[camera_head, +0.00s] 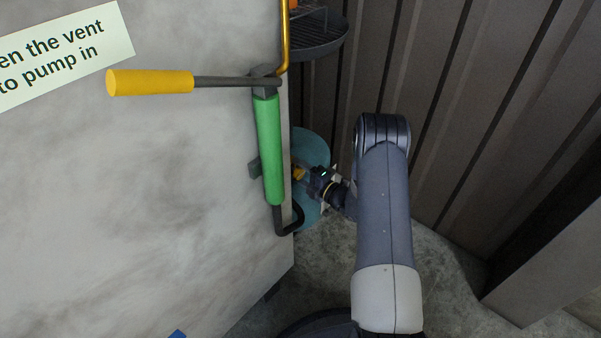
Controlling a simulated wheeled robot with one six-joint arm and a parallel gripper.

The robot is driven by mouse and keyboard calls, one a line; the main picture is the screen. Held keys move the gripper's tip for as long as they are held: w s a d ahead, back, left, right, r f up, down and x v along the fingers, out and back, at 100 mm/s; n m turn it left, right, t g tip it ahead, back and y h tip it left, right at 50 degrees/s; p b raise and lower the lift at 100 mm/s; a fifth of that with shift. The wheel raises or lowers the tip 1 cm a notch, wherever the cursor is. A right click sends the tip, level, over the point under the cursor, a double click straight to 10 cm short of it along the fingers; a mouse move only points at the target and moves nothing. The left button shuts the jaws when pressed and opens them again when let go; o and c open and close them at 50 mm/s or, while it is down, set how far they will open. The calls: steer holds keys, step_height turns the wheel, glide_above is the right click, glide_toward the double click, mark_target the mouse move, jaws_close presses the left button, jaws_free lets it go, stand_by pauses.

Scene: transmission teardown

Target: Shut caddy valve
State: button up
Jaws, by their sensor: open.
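A teal rounded body (313,150), which looks like the caddy, stands low beside the right edge of the pale panel and is partly hidden by it. My gripper (307,174) reaches in from the right and is right at this yellow part. The jaws are open. The view is too small to tell whether the fingers touch the yellow part or stand around it. How the valve is turned cannot be made out.
A green cylinder (268,150) with a long yellow-gripped lever (150,82) is mounted on the pale panel (130,200), just left of my gripper. A dark round tray (320,38) stands above. A ribbed wall (460,100) closes the right side. Bare floor (440,260) shows at lower right.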

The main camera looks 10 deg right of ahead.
steer(key=shift+s, duration=0.1)
steer(key=p+v, duration=0.2)
steer(key=v, duration=0.8)
steer(key=shift+s+d, duration=0.2)
steer(key=shift+s, duration=0.05)
steer(key=b+x, duration=0.2)
steer(key=x, duration=0.9)
steer(key=shift+d, duration=0.1)
steer(key=shift+s+d, duration=0.1)
steer(key=shift+s, duration=0.05)
